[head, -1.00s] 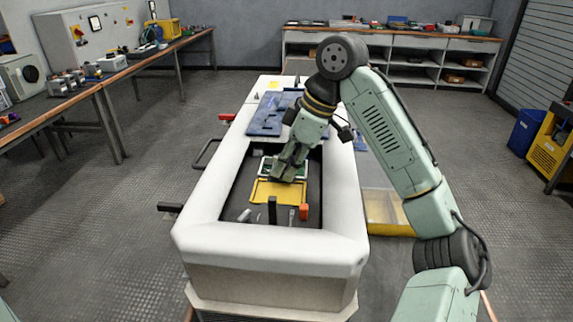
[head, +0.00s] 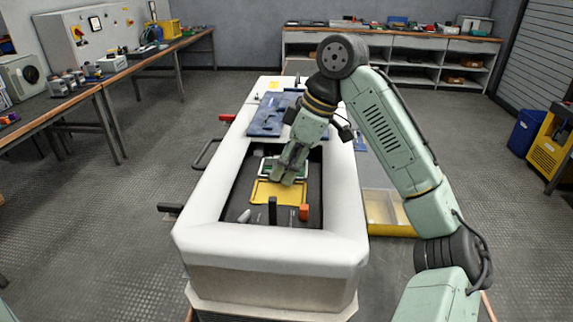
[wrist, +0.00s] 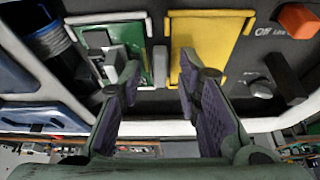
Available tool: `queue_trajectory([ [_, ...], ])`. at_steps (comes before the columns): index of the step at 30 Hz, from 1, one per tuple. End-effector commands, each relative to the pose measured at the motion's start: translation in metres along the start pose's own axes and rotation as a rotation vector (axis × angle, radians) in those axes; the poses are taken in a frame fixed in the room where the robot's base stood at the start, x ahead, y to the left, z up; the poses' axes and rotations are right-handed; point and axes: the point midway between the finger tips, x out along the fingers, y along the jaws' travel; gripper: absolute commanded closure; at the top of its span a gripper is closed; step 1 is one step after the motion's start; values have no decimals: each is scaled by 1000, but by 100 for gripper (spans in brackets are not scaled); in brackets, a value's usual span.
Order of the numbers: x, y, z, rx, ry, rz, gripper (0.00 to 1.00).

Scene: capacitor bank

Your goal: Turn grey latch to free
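My gripper (head: 283,177) points down into the open tank, over the boundary between the green board (head: 266,167) and the yellow plate (head: 268,192). The gripper hides this block in the head view.
A black upright handle (head: 272,210) and an orange block (head: 304,212) stand at the tank's near end. The white padded rim (head: 205,205) surrounds the opening. A blue plate (head: 268,115) lies at the far end. Dark cylinders (wrist: 48,42) are left in the wrist view.

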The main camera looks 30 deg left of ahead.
Motion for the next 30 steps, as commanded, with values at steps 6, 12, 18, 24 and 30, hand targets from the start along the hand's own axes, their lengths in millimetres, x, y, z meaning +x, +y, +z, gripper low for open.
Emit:
queue_trajectory([
  [6, -34, 1, 1, 4, -2, 6, 69],
  [12, -78, 0, 0, 4, -3, 5, 69],
  [18, -108, 0, 0, 3, -2, 3, 69],
  [24, -118, 0, 0, 0, 0, 1, 69],
  [30, -118, 0, 0, 0, 0, 1, 69],
])
